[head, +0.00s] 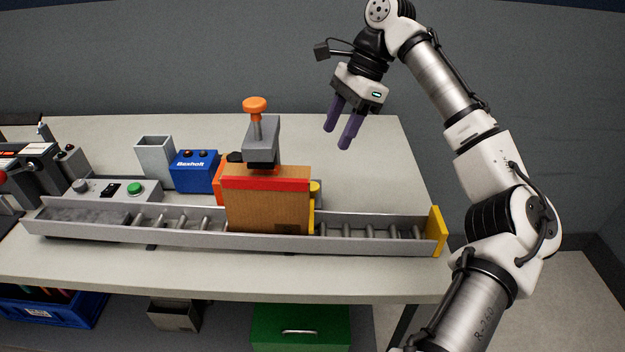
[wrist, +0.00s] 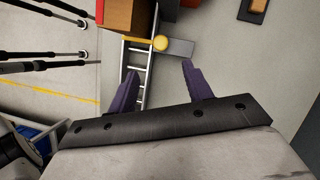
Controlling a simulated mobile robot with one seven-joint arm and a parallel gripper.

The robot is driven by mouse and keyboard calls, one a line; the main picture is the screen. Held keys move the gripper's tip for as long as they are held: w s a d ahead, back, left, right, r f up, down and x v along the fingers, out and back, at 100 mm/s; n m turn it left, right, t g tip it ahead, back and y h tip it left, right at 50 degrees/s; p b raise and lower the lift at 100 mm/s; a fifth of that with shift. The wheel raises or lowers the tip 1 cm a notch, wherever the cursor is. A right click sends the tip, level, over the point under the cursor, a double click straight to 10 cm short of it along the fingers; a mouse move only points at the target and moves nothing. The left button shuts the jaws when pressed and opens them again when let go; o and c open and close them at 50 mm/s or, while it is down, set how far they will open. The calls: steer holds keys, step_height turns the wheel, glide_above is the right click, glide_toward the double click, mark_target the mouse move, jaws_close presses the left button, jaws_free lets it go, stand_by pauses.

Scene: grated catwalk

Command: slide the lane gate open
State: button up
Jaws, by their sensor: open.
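A roller lane with grey side rails (head: 380,245) runs along the table. A brown cardboard box with red tape (head: 262,205) sits on it. Close against the box's right side a narrow yellow piece (head: 311,215) shows, with a yellow knob (head: 315,188); this looks like the lane gate, mostly hidden by the box. In the wrist view the yellow knob (wrist: 160,42) sits by a grey bar (wrist: 181,47) beside the lane. My gripper (head: 337,140) is open and empty, its purple fingers above and behind the lane, apart from the knob. It also shows in the wrist view (wrist: 158,82).
A grey stamp-like post with an orange knob (head: 255,104) stands just behind the box. A blue box (head: 195,171), a grey bin (head: 155,160) and a button panel (head: 115,190) stand left. A yellow end plate (head: 437,231) closes the lane's right end. The table's back right is clear.

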mark_target(313, 185)
steer(key=p+x, duration=0.1)
steer(key=x, duration=1.1)
steer(key=shift+a, duration=0.1)
